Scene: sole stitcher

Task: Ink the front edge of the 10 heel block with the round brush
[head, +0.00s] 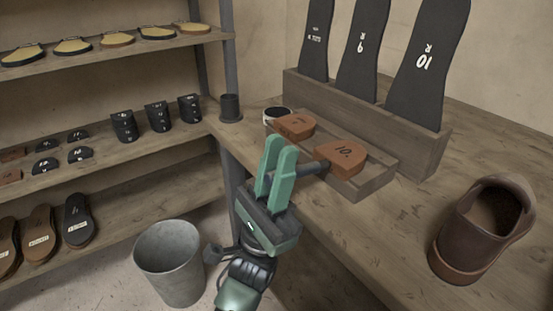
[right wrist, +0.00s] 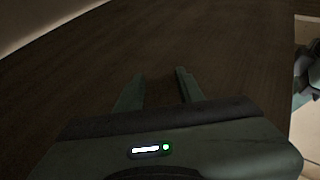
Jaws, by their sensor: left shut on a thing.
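The 10 heel block (head: 344,158), brown with a dark "10" on top, sits at the near end of a shallow wooden tray (head: 374,186) on the bench. My left gripper (head: 276,152) is beside the tray, shut on a dark, rod-like brush (head: 307,170). The brush points right, its far end at the block's left edge; I cannot tell whether it touches. The bristles are not clear. My right gripper (right wrist: 158,80) shows in the right wrist view, fingers apart and empty, over a dark wooden surface.
Another heel block (head: 295,126) lies in the tray's far end. A white-rimmed pot with dark contents (head: 277,115) and a dark cup (head: 231,107) stand behind. Sole patterns (head: 427,70) stand in a rack. A brown shoe (head: 484,225) is at right, a bucket (head: 170,262) on the floor.

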